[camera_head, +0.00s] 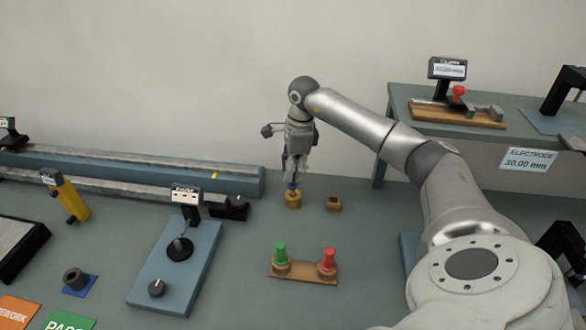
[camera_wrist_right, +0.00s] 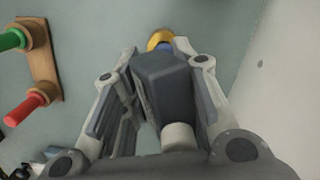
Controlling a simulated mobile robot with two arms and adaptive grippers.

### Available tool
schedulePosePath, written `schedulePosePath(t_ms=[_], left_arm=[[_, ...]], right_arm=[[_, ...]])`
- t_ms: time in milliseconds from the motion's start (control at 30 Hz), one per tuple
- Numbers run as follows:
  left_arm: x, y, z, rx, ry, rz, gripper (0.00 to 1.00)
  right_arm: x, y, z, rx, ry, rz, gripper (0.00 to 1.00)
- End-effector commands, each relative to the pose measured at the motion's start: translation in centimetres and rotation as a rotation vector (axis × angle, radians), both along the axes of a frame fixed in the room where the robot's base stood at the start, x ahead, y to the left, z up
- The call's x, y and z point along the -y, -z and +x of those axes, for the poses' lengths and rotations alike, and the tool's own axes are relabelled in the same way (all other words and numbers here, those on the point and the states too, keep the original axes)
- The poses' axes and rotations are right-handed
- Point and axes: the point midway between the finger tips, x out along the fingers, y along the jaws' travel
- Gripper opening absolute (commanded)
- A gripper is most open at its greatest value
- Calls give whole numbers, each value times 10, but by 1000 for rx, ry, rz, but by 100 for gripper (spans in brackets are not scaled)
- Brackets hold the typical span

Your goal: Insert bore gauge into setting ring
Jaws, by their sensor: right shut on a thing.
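My right gripper (camera_head: 294,174) points down near the back wall and is shut on the bore gauge, whose blue lower part (camera_head: 292,186) shows below the fingers. In the right wrist view, a dark grey block (camera_wrist_right: 162,78), seemingly the gauge's body, sits between the fingers. The brass-yellow setting ring (camera_head: 293,200) stands on the table directly under the gauge; its edge also shows in the right wrist view (camera_wrist_right: 158,38). The blue part meets or overlaps the ring's top; I cannot tell how deep it is. The ring's bore is hidden. My left gripper is not in view.
A small brown block (camera_head: 333,204) stands just right of the ring. A wooden stand (camera_head: 303,271) with green and red plug gauges is in front. A blue-based dial fixture (camera_head: 176,265) and long rail (camera_head: 140,170) lie left. A raised shelf (camera_head: 400,98) stands right.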

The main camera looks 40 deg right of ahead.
Motion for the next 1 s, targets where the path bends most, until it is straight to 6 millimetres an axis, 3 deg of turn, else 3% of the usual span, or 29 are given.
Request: schedulePosePath(t_ms=[1000], left_arm=[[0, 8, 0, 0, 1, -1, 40]], right_arm=[[0, 12, 0, 1, 0, 0, 0]])
